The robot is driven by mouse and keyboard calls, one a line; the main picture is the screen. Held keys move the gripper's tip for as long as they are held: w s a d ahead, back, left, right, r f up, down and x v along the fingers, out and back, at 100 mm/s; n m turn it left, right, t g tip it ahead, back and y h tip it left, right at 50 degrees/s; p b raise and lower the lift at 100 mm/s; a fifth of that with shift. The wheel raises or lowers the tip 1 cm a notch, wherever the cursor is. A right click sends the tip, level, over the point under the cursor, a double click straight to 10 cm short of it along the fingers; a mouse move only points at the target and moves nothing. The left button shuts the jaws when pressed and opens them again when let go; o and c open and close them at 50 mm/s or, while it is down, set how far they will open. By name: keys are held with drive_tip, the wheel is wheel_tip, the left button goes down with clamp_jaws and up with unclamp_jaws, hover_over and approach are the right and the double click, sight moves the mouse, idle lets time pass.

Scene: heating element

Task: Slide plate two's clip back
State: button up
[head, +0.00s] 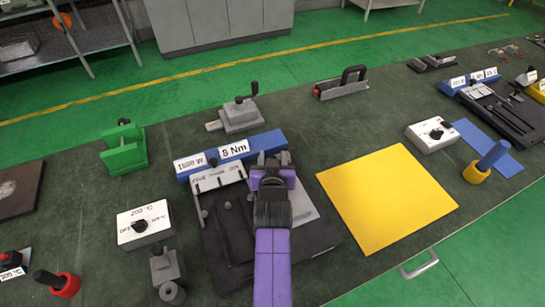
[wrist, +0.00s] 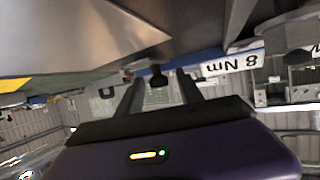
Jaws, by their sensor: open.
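A dark fixture base (head: 225,248) lies below my arm in the head view, with a white lettered strip (head: 218,178) along its back. A light grey metal plate (head: 304,207) shows just right of my arm. I cannot tell which part is plate two or its clip; my arm hides much of the fixture. My gripper (wrist: 160,78) is open, with its two dark fingers apart. A small black knob-like part (wrist: 158,77) appears between or beyond the fingertips; contact cannot be told. A large grey metal surface (wrist: 75,35) fills the upper left of the wrist view.
A blue bar (head: 265,142) labelled 1500 W and 8 Nm stands behind the fixture. A white box with a black knob (head: 144,225) and a grey clamp (head: 167,267) stand left. A flat yellow sheet (head: 388,196) lies right. A green block (head: 124,150) stands back left.

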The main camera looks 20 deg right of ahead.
idle(0.3)
drive_tip(key=shift+b+v, duration=0.55)
drive_tip(key=shift+v, duration=3.35)
